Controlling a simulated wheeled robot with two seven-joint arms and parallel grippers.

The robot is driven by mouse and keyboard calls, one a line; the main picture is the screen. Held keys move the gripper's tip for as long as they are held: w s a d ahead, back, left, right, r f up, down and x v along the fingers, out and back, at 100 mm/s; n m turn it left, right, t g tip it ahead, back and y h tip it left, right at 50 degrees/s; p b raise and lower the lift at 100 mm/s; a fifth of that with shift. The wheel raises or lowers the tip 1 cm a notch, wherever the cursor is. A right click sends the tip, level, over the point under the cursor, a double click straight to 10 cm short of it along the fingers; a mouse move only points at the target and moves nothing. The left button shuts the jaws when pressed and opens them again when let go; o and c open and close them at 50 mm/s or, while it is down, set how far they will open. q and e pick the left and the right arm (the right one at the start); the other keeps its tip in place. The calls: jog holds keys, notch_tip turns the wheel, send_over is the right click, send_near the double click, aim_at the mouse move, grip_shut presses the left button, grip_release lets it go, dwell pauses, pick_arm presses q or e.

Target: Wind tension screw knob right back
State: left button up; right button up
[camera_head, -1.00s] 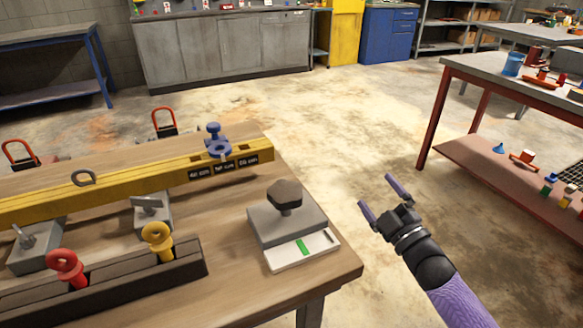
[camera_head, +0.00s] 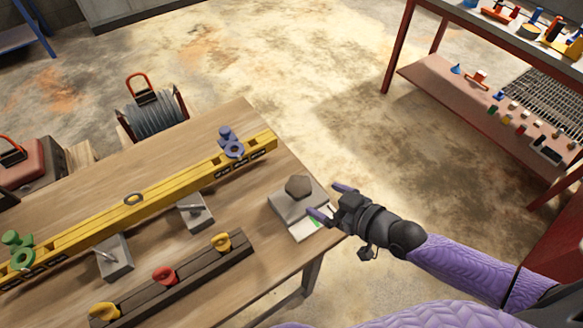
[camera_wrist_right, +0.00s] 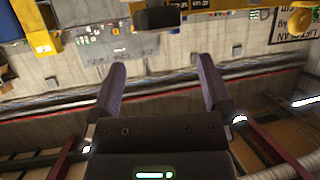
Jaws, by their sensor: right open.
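A dark hexagonal knob (camera_head: 298,186) stands on a grey block (camera_head: 287,208) at the right end of the wooden table. A white card (camera_head: 304,229) with a green mark lies at the block's near side. My right gripper (camera_head: 329,201) is open and empty, just right of the knob, its two purple fingers pointing toward it. In the right wrist view the fingers (camera_wrist_right: 160,85) are spread apart, and a dark blocky shape (camera_wrist_right: 158,18), apparently the knob, shows beyond them. Whether a fingertip touches the block or card I cannot tell. My left gripper is not in view.
A yellow beam (camera_head: 160,193) with blue, grey and green fittings crosses the wooden table (camera_head: 205,150). A dark rack (camera_head: 190,272) with red and yellow pieces lies nearer. A red-framed bench (camera_head: 400,50) stands at right. The floor between is clear.

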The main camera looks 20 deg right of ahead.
aim_at(303, 187)
jog(key=b+x, duration=0.2)
jog(key=x, duration=0.5)
jog(key=shift+w+f, duration=0.15)
jog(key=shift+f, duration=0.15)
jog(key=shift+w+a+f+b, duration=0.1)
jog(key=shift+w+a+b, duration=0.15)
jog(key=shift+w, duration=0.2)
jog(key=c, duration=1)
jog(key=n+y+b, duration=0.1)
jog(key=b, duration=0.4)
jog(key=shift+w+f+g, duration=0.15)
jog(key=shift+g, duration=0.15)
jog(key=shift+r+n+y, duration=0.2)
jog(key=shift+n+y, duration=0.1)
jog(key=o, duration=1)
jog(key=shift+d, duration=0.1)
